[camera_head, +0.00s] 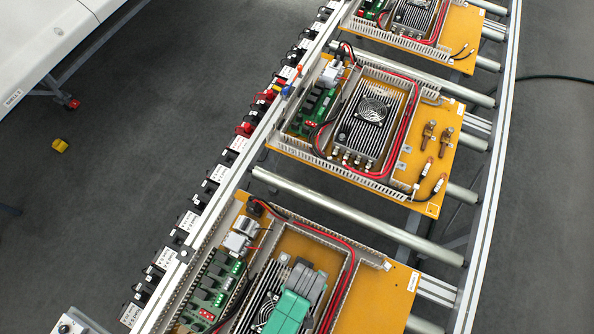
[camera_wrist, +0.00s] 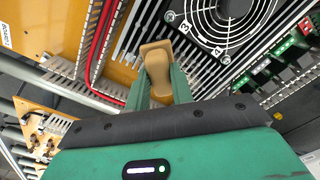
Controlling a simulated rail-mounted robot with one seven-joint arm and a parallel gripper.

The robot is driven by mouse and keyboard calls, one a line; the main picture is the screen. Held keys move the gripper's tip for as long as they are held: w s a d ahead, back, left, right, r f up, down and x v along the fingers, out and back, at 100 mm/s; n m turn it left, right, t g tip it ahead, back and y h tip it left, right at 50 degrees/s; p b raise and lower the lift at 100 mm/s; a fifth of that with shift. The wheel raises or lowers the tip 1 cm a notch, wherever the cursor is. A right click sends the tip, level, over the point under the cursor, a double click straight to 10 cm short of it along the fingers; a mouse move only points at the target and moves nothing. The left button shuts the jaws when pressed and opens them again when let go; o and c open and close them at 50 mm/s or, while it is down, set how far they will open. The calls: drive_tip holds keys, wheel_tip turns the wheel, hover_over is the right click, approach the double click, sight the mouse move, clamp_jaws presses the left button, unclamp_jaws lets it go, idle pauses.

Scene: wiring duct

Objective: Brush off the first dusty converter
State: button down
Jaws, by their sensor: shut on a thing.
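My gripper (camera_wrist: 160,82) is shut on a tan wooden-looking brush (camera_wrist: 157,62), whose handle stands between the two green fingers. Its bristles are hidden. A black finned converter (camera_wrist: 135,42) with a round fan (camera_wrist: 232,18) lies below and beyond the brush in the wrist view. I cannot tell whether the brush touches the fins. In the head view my green gripper (camera_head: 288,308) is over the nearest converter (camera_head: 259,294) and covers much of it. Another converter (camera_head: 371,115) with a fan sits on the middle board, and a third (camera_head: 413,17) on the far board. Dust is too fine to tell.
Yellow boards (camera_head: 378,302) with slotted grey ducts, red cables (camera_head: 415,95) and green circuit boards (camera_head: 318,108) sit on a roller conveyor (camera_head: 350,214). Grey floor lies on both sides.

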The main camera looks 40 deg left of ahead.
drive_tip(key=shift+w+d, duration=0.1)
drive_tip(key=shift+w+d+f, duration=0.1)
drive_tip(key=shift+w+d, duration=0.15)
drive_tip(key=shift+d, duration=0.45)
drive_tip(key=shift+w+d+f, duration=0.1)
drive_tip(key=shift+w+d, duration=0.15)
drive_tip(key=shift+d, duration=0.45)
drive_tip(key=shift+d+r+p, duration=0.1)
drive_tip(key=shift+r+p, duration=0.05)
drive_tip(key=shift+p, duration=0.3)
drive_tip(key=shift+s+a+r+p, duration=0.1)
drive_tip(key=shift+s+a+p, duration=0.2)
drive_tip(key=shift+a, duration=0.45)
drive_tip(key=shift+s+a+p, duration=0.25)
drive_tip(key=shift+a, duration=0.45)
drive_tip(key=shift+s+a+f+p, duration=0.1)
drive_tip(key=shift+s+a, duration=0.1)
drive_tip(key=shift+a, duration=0.35)
drive_tip(key=shift+s+a+f+p, duration=0.1)
drive_tip(key=shift+s+a, duration=0.05)
drive_tip(key=shift+a, duration=0.45)
drive_tip(key=shift+s+a+f+p, duration=0.1)
drive_tip(key=shift+s+a, duration=0.1)
drive_tip(key=shift+a, duration=0.35)
drive_tip(key=shift+a+r, duration=0.1)
